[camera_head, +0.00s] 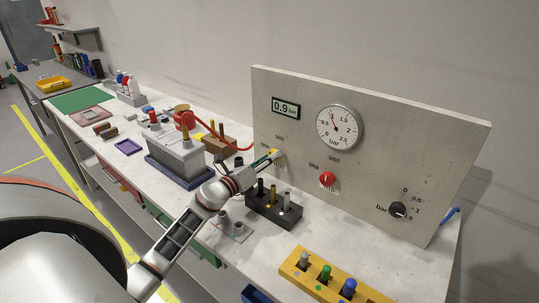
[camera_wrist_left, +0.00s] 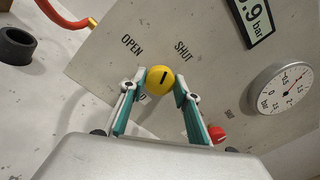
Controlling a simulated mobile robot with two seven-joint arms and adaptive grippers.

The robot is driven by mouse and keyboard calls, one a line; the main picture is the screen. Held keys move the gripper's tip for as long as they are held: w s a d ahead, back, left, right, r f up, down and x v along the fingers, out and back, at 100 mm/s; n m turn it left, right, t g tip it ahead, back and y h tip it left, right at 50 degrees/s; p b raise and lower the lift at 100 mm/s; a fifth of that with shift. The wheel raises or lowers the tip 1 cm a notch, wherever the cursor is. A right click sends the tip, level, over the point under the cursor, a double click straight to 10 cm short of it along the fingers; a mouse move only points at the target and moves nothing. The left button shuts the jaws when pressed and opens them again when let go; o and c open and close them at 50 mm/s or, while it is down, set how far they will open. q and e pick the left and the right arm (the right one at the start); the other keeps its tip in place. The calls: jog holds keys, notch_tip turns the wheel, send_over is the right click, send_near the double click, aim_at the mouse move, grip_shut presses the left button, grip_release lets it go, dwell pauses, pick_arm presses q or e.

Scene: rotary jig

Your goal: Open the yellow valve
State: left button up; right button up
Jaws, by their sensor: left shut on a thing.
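The yellow valve (camera_head: 276,153) is a small round knob low on the left of the upright grey panel (camera_head: 375,165). In the left wrist view the yellow valve (camera_wrist_left: 158,86) shows a short dark mark on its face, below the printed words OPEN and SHUT. My left gripper (camera_head: 270,157) reaches the panel from the left. In the left wrist view its two teal fingers (camera_wrist_left: 161,84) close on the knob from both sides. My right gripper does not show.
The panel also carries a red knob (camera_head: 327,179), a round gauge (camera_head: 338,128), a display (camera_head: 286,107) reading 0.9 bar and a black dial (camera_head: 398,209). A black holder (camera_head: 273,210) stands under my left wrist; a yellow block (camera_head: 330,284) lies in front.

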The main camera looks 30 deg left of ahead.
pick_arm(q)
jog(key=shift+f+n+t+y+p, duration=0.15)
jog(key=shift+n+y, duration=0.1)
jog(key=shift+n, duration=3)
jog(key=shift+f+n+t+y+p, duration=0.15)
jog(key=shift+n+y, duration=0.1)
jog(key=shift+n, duration=3)
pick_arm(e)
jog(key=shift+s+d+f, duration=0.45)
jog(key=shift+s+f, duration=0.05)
pick_arm(q)
jog(key=shift+r, duration=0.1)
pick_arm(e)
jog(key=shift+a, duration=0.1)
pick_arm(q)
jog(key=o, duration=1.1)
jog(key=shift+s, duration=0.15)
jog(key=s, duration=0.7)
jog(key=s+a, duration=0.1)
jog(key=s, duration=0.3)
jog(key=shift+s+f, duration=0.35)
